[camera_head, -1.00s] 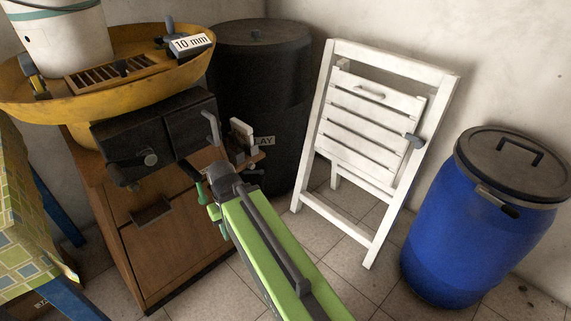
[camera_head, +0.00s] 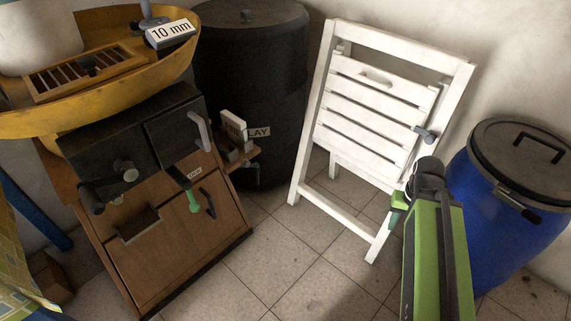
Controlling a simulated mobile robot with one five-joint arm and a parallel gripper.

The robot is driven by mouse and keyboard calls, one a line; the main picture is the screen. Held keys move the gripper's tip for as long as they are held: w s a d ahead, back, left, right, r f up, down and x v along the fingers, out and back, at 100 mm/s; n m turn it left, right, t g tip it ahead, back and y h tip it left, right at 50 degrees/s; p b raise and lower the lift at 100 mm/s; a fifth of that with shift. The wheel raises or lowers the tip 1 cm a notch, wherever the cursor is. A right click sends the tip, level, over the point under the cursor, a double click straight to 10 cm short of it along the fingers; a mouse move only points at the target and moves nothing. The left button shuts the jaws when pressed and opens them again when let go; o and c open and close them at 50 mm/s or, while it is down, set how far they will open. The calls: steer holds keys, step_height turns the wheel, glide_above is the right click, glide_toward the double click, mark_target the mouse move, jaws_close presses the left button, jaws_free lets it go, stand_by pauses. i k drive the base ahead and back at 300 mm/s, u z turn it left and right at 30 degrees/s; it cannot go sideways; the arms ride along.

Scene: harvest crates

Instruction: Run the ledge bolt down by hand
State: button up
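A small wooden ledge (camera_head: 248,160) juts from the right side of the brown cabinet (camera_head: 181,255). A white card (camera_head: 235,124) with lettering partly hidden stands at the ledge, beside small dark parts. I cannot make out a bolt there for sure. My arm reaches up from the lower right, in front of the white folding chair and the blue barrel, well right of the ledge.
A green-handled tool (camera_head: 193,201) is at the cabinet front. A black barrel (camera_head: 255,50), white folding chair (camera_head: 375,113) and blue barrel (camera_head: 487,240) stand behind. Tiled floor (camera_head: 285,250) is clear between.

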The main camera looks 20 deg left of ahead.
mark_target(245, 163)
steer(key=z, duration=0.05)
steer(key=k, duration=1.55)
steer(key=u, duration=1.8)
steer(key=i, duration=1.55)
steer(key=z, duration=0.1)
